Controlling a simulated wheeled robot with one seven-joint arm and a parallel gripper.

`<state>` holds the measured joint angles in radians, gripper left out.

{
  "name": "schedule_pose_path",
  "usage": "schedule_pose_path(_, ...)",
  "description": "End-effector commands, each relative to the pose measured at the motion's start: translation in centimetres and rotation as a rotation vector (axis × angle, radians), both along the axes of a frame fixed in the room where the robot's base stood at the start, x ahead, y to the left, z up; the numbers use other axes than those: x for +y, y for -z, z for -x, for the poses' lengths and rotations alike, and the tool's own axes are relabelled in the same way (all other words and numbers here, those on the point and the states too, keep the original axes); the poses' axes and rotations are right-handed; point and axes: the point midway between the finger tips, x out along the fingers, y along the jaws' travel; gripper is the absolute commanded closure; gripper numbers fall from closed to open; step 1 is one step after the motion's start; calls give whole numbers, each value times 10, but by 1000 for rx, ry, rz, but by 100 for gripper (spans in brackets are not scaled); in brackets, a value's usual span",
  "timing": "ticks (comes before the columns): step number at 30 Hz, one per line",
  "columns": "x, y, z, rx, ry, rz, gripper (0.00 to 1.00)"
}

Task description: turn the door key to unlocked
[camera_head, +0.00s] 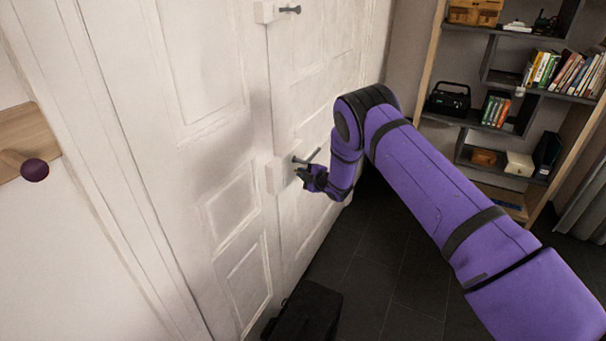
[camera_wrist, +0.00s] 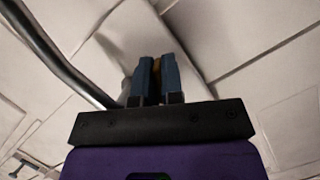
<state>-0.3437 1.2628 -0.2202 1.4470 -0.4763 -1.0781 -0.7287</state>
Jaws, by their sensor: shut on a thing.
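The white panelled door (camera_head: 230,140) fills the left and middle of the head view. A white lock box (camera_head: 274,176) with a dark lever handle (camera_head: 312,156) is fixed on it. My gripper (camera_head: 301,175) is at this lock box, just below the handle. In the wrist view the two blue-grey fingers of my gripper (camera_wrist: 156,76) are close together with a small brassy key (camera_wrist: 157,66) between them, mostly hidden by the fingers. The dark handle bar (camera_wrist: 62,62) runs beside them on the left. The key's turn angle cannot be told.
A second white box with a small dark knob (camera_head: 290,9) is higher on the door. A wooden wall hook with a dark red knob (camera_head: 34,170) is at the left. A black case (camera_head: 308,312) stands on the floor by the door. Shelves with books (camera_head: 550,72) are at the right.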

Motion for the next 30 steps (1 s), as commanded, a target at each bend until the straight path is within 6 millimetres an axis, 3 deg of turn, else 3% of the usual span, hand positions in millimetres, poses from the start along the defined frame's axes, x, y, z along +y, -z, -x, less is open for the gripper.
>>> schedule_pose_path(30,-1,0,-1,780,1,-481,100)
